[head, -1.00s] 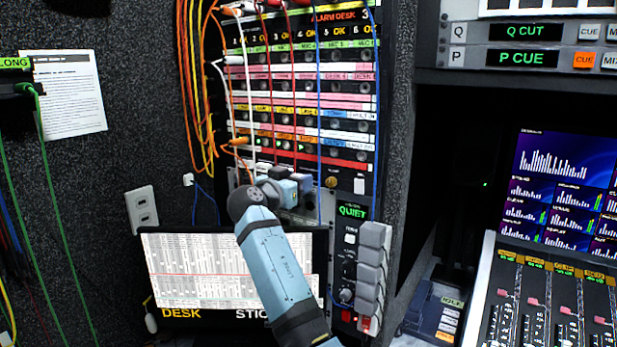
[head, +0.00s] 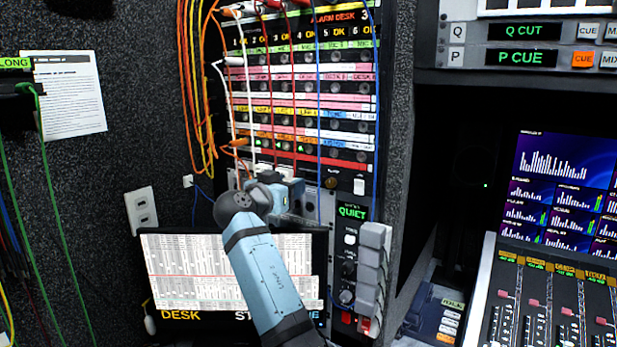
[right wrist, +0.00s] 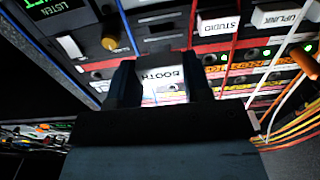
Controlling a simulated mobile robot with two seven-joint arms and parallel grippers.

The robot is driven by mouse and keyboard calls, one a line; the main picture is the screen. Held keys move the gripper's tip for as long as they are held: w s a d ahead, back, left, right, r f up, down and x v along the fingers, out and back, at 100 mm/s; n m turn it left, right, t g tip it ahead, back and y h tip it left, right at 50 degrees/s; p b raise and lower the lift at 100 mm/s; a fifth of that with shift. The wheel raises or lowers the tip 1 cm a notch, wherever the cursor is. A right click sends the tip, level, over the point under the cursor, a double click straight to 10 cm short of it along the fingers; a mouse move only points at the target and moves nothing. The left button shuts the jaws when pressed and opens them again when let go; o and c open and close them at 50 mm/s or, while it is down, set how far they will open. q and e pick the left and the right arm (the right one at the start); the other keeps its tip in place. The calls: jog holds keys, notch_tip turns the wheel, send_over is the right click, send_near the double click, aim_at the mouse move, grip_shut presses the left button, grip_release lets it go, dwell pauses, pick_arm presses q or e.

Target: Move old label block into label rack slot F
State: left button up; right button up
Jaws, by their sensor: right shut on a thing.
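My right gripper (head: 283,177) is at the lower part of the patch rack, just below its red strip (head: 335,163). In the right wrist view its two dark fingers (right wrist: 160,80) are closed on a white label block (right wrist: 168,84) that reads BOOTH. The red-edged label rack (right wrist: 240,41) lies just beyond the fingers, with a STUDIO block (right wrist: 217,26) and an UPLINK block (right wrist: 278,17) on it. Slot F cannot be made out. Whether the held block touches the rack cannot be told. My left gripper is not in view.
Orange and yellow cables (head: 190,95) hang at the rack's left. White, red and blue (head: 318,120) cables hang across its front near my gripper. A DESK screen (head: 185,270) stands below. A QUIET panel (head: 350,240) with grey blocks (head: 373,265) is at the lower right.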

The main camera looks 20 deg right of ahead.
jog(key=shift+f, duration=0.1)
jog(key=b+v, duration=0.1)
jog(key=v, duration=0.2)
jog(key=shift+s, duration=0.1)
dwell(0.4)
